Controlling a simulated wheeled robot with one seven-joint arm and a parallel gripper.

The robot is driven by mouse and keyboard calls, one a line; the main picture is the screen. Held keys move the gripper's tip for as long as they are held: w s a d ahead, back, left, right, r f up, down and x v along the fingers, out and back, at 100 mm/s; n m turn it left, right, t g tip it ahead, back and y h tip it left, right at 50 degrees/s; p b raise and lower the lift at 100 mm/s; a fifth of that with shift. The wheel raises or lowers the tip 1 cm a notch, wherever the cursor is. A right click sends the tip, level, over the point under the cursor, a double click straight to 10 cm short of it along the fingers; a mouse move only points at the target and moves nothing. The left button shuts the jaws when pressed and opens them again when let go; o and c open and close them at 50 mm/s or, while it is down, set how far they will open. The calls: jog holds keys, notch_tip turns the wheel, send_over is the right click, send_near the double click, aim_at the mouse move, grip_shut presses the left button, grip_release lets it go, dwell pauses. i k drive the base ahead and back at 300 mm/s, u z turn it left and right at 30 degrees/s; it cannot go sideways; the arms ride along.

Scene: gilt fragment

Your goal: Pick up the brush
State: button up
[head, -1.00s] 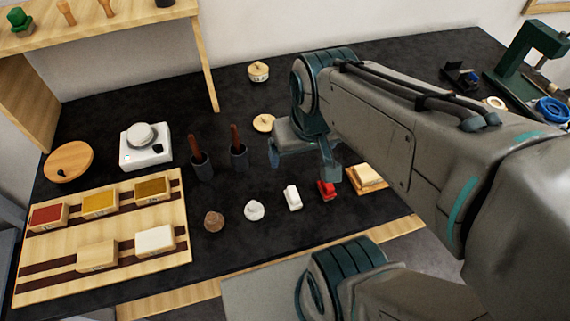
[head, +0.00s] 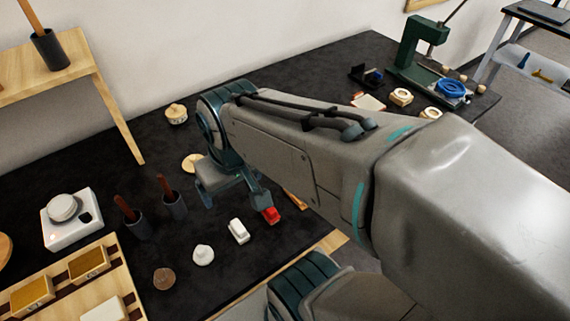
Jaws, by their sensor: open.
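No thing is plainly a brush. Two reddish-brown handles, the left one (head: 124,205) and the right one (head: 163,185), stick up from two dark cups on the black table; what is on their lower ends is hidden. A similar handle (head: 29,15) stands in a dark cup on the wooden shelf. My gripper (head: 232,196) points down over the table, right of the two cups, with its fingers apart and nothing seen between them. Its right finger is close to a small red object (head: 271,215); I cannot tell whether they touch.
A white object (head: 238,231), a white knobbed piece (head: 203,255) and a brown round piece (head: 164,278) lie in front. A pale disc (head: 192,163) and a lidded pot (head: 176,113) are behind. A white scale (head: 68,222) stands left, a green press (head: 420,48) at back right. My arm hides the table's right part.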

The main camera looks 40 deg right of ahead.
aim_at(238, 230)
jog(key=k, duration=1)
jog(key=u, duration=1.15)
jog(key=i, duration=0.8)
jog(key=z, duration=1.75)
